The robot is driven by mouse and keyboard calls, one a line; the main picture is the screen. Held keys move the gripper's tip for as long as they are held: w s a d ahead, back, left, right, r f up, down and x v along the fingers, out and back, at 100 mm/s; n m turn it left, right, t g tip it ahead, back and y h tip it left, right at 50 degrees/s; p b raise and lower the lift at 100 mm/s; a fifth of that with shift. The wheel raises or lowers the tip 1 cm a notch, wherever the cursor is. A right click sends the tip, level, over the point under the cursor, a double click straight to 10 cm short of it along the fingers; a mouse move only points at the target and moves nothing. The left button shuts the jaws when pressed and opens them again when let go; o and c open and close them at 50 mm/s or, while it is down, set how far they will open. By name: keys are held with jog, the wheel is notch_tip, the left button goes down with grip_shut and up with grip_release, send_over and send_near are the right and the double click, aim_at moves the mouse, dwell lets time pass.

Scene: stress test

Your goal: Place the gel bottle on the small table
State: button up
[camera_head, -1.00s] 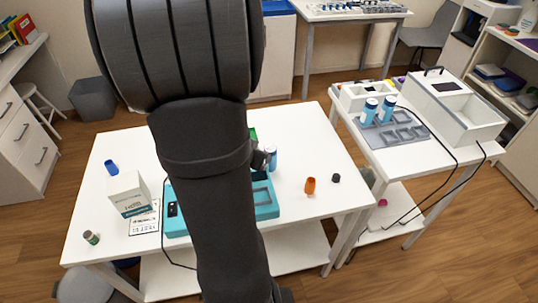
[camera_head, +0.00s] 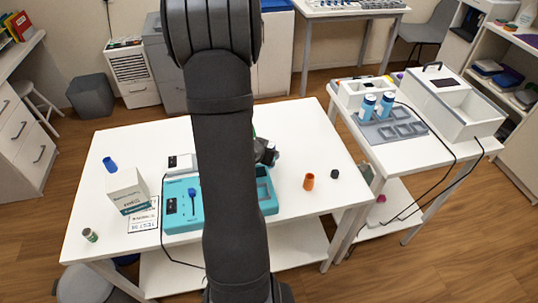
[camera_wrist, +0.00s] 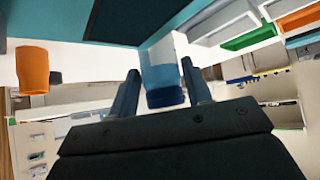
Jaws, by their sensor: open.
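The gel bottle (camera_wrist: 163,72), pale with a light blue body and dark blue cap, stands between my finger tips in the wrist view. My gripper (camera_wrist: 160,68) is open, with a finger on either side of it; I cannot tell whether either touches. In the head view my gripper (camera_head: 266,153) is low over the large white table, beside the teal case (camera_head: 183,222), and my arm and gripper mostly hide the bottle. The small table (camera_head: 410,161) is at the right, holding a grey tray (camera_head: 378,134) with two similar blue bottles (camera_head: 376,105).
An orange cup (camera_head: 309,182) and a small black item (camera_head: 335,174) stand right of my gripper. A white box (camera_head: 127,190), a blue cup (camera_head: 109,164) and a small jar (camera_head: 90,235) are at left. A white bin (camera_head: 460,105) and cables crowd the small table.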

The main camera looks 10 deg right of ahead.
jog(key=shift+x, duration=1.3)
jog(key=c, duration=0.8)
